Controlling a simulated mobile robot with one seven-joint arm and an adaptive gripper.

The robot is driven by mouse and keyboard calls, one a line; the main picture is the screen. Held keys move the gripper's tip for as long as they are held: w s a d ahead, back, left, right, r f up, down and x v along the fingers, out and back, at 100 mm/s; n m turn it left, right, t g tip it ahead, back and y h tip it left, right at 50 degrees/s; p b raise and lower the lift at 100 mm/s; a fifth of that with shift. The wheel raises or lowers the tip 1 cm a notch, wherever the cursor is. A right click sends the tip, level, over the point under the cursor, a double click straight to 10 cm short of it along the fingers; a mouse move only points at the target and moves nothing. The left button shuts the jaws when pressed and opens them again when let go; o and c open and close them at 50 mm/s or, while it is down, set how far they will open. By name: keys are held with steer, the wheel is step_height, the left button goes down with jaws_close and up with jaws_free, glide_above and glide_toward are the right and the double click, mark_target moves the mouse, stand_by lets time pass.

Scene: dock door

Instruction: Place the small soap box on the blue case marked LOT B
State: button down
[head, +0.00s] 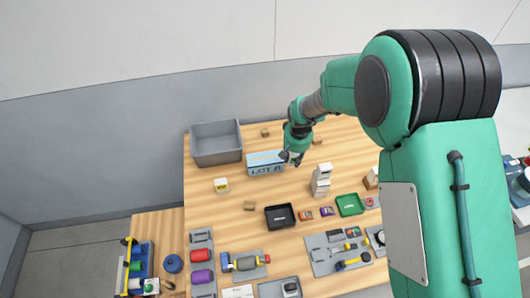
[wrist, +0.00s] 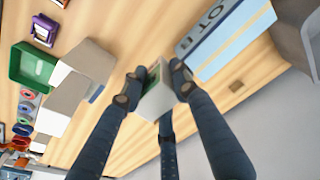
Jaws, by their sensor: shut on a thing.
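The small soap box (wrist: 155,100), white with a green face, is between the dark fingers of my gripper (wrist: 154,86) in the wrist view. My gripper is shut on it. In the head view my gripper (head: 291,157) is just right of the blue case's right end, and the held box is too small and covered to make out.
White boxes (head: 321,182) stand stacked right of my gripper; they also show in the wrist view (wrist: 82,75). A small white-and-yellow box (head: 221,185), black tray (head: 280,226) and green tray (head: 350,212) lie nearer.

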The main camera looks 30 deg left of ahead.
steer(key=s+a+r+g+h+p, duration=0.1)
steer(key=s+r+p, duration=0.1)
steer(key=s+p, duration=0.5)
steer(key=shift+s+n, duration=0.4)
steer(key=shift+s, duration=2.5)
steer(key=shift+a, duration=0.15)
steer(key=p, duration=0.3)
glide_above(264, 158)
steer(key=shift+a+f, duration=0.2)
steer(key=shift+f, duration=0.5)
steer(key=shift+f+p, duration=0.5)
steer(key=shift+f, duration=1.25)
steer(key=shift+f, duration=0.15)
steer(key=c, duration=1.3)
jaws_free()
steer(key=shift+c, duration=0.2)
